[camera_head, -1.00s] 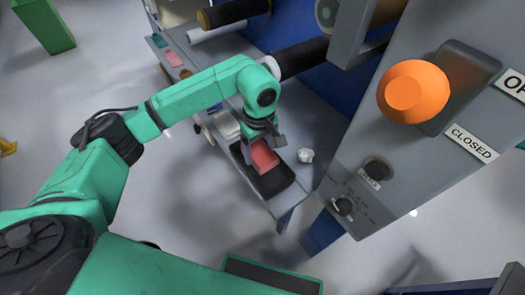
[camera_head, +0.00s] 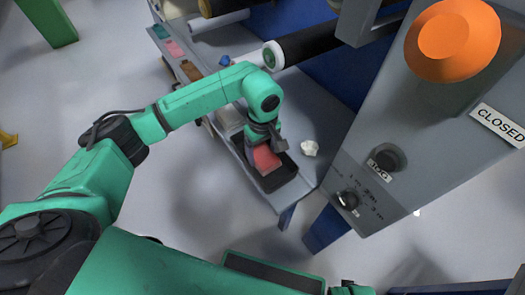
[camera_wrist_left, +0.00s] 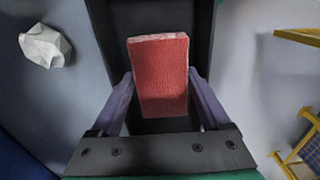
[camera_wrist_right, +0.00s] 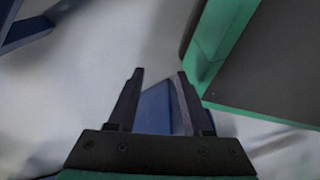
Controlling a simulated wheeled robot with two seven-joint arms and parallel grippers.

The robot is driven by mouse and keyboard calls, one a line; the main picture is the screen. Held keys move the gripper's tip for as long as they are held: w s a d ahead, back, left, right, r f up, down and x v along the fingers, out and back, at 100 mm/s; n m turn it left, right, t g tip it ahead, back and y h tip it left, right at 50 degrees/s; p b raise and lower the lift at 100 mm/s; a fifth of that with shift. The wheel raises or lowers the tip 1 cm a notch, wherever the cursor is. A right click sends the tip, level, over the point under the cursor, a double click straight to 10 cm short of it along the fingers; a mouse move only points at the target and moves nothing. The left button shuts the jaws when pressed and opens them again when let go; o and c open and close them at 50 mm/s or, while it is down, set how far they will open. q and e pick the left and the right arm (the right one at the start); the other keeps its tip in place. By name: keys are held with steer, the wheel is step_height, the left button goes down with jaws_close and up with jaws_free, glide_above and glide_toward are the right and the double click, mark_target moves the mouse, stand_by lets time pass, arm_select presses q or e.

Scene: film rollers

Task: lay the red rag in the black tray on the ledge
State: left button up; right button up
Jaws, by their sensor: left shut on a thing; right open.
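The red rag (camera_head: 266,160) is a folded block at the black tray (camera_head: 287,171) on the grey ledge (camera_head: 303,190). My left gripper (camera_head: 262,148) points down over the tray and is shut on the rag. In the left wrist view the rag (camera_wrist_left: 160,75) sits between the two fingers, with the dark tray (camera_wrist_left: 103,22) behind and around it. I cannot tell whether the rag touches the tray floor. My right gripper (camera_wrist_right: 155,95) is open and empty, away from the ledge, over the floor.
A crumpled white paper (camera_head: 309,148) lies on the ledge beside the tray. A light container (camera_head: 229,119) stands behind my left gripper. Coloured pads (camera_head: 175,47) lie farther back.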

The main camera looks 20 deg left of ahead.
mark_target(263, 153)
arm_select(q)
steer(key=shift+f+b, duration=0.4)
steer(key=shift+f, duration=0.1)
arm_select(e)
steer(key=shift+f, duration=0.45)
arm_select(q)
steer(key=o, duration=1.3)
steer(key=shift+r, duration=0.25)
step_height(263, 153, up, 14)
steer(key=shift+r+p, duration=0.1)
steer(key=shift+p, duration=0.45)
arm_select(e)
steer(key=shift+s+r, duration=0.1)
steer(key=shift+r, duration=0.4)
